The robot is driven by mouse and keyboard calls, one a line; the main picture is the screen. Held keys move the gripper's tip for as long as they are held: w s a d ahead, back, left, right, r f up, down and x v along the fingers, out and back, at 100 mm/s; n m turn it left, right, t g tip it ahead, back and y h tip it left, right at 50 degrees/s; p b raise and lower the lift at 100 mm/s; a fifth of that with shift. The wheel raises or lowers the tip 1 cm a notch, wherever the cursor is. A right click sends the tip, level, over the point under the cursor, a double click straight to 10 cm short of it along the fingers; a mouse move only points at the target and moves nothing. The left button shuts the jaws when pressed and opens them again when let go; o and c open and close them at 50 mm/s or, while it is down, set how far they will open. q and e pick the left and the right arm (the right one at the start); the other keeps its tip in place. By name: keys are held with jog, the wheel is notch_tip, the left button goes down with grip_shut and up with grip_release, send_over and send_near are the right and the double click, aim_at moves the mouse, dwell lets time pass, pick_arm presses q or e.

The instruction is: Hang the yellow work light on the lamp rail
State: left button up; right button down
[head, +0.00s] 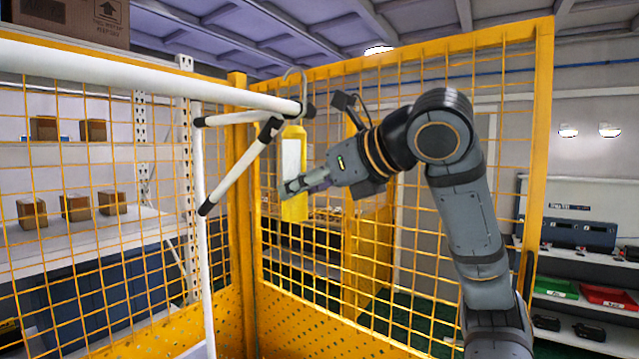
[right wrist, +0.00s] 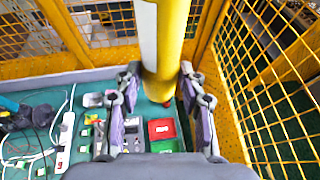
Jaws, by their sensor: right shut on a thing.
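The yellow work light (head: 292,160), with a white front panel and a thin hook (head: 303,86) on top, hangs upright in my right gripper (head: 291,190). The lamp rail (head: 150,83) is a white tube running in from the left, with a black end cap. The hook's curve rises above the rail near that end. I cannot tell whether it is over the tube or only beside it. In the right wrist view, the work light (right wrist: 172,45) stands between the two fingers of the right gripper (right wrist: 160,85), which are shut on it. My left gripper is out of view.
White struts (head: 240,168) with black ends brace the rail below. Yellow mesh fencing (head: 420,180) stands close behind the light. Shelves with cartons (head: 78,207) are at the left. A red bin (right wrist: 162,130) and several tools lie below in the wrist view.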

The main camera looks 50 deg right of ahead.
jog(key=r+p+x, duration=0.1)
jog(key=p+x, duration=0.1)
jog(key=x, duration=0.6)
jog(key=shift+w+a, duration=0.65)
jog(key=shift+a, duration=0.05)
jog(key=c, duration=0.7)
grip_release()
jog(key=d+v, duration=0.1)
jog(key=v, duration=1.1)
jog(key=shift+a, duration=0.5)
